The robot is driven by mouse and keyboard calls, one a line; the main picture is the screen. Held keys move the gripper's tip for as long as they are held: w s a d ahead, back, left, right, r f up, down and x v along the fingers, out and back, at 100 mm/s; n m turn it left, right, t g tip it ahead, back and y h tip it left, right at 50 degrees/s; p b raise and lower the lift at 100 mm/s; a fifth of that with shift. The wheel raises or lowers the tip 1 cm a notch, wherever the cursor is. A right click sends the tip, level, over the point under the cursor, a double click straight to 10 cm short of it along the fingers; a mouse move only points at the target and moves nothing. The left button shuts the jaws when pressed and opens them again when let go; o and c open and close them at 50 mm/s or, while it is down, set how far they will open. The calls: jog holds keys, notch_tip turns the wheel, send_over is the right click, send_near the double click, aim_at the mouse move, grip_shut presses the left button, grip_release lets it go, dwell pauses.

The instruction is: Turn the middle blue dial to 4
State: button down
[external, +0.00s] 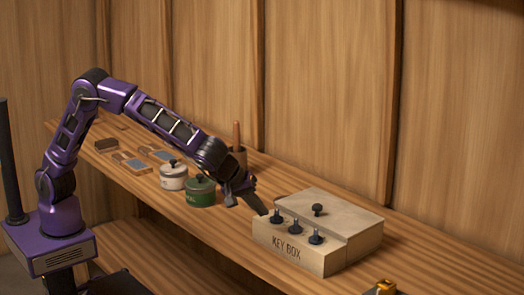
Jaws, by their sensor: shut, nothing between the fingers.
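The wooden key box (285,247) stands on the bench at the right, with "KEY BOX" on its front. Three dark blue dials stand in a row along its front top: the left one (276,216), the middle blue dial (297,227) and the right one (316,237). Any numbers around the dials are too small to read, so I cannot tell the middle dial's setting. My gripper (263,211) is shut and empty, pointing down at the box's left end. Its tips are close to the left dial; I cannot tell if they touch the box.
The box's lid (345,217) has a black knob (318,209). A green pot (201,191) and a white pot (173,177) stand left of my gripper. A wooden-handled tool (237,135) stands in a holder behind. A yellow item (385,287) lies at the front right edge.

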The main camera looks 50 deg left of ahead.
aim_at(296, 226)
jog(key=x, duration=0.4)
jog(key=shift+w+d+f+p, duration=0.15)
jog(key=shift+w+d+p, duration=0.2)
jog(key=shift+w+d, duration=1.1)
jog(key=shift+w, duration=0.15)
